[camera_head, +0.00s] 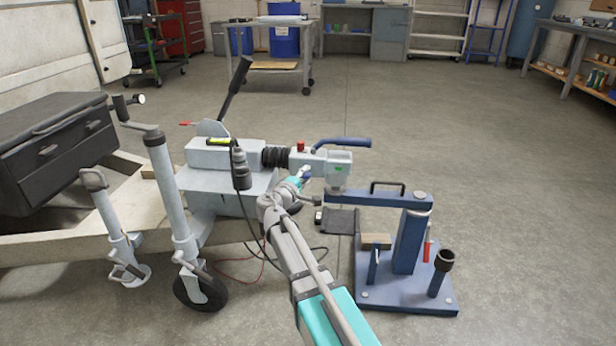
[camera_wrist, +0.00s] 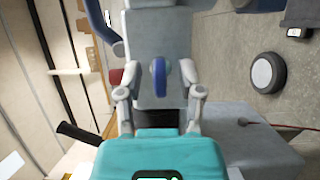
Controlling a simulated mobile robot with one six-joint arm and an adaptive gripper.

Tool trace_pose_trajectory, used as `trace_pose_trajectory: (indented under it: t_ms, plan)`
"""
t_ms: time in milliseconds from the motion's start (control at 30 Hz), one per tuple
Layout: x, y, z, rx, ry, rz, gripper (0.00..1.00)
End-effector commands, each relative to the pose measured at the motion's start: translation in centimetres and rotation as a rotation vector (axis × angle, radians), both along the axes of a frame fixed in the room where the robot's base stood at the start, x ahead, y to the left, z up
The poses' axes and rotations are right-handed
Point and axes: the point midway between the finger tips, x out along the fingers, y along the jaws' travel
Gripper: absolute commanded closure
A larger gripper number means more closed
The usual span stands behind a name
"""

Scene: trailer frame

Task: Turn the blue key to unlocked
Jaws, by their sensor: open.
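The blue key (camera_wrist: 158,80) stands out from the grey face of the trailer coupling (camera_wrist: 150,45) in the wrist view, its bow seen nearly edge-on. My gripper (camera_wrist: 160,93) has its two grey fingers apart, one on each side of the key, with gaps between. I cannot tell how deep the fingertips reach past it. In the head view the coupling (camera_head: 338,168) sits at the drawbar's end, and my gripper (camera_head: 303,178) is at its near side. The key's turn position is hard to read there.
A blue coupling handle (camera_head: 342,142) rises above the coupling. A blue stand (camera_head: 408,245) with a base plate is just right. The jockey wheel post (camera_head: 168,190), a black lever (camera_head: 235,88) and hanging cables are left. Open floor lies behind and right.

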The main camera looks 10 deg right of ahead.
Motion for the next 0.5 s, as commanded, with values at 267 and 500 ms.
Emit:
trace_pose_trajectory:
  t_ms: [267, 500]
  plan:
    - [0.12, -0.13, 0.0, 0.0, 0.0, 0.0, 0.52]
    - [0.12, -0.13, 0.0, 0.0, 0.0, 0.0, 0.85]
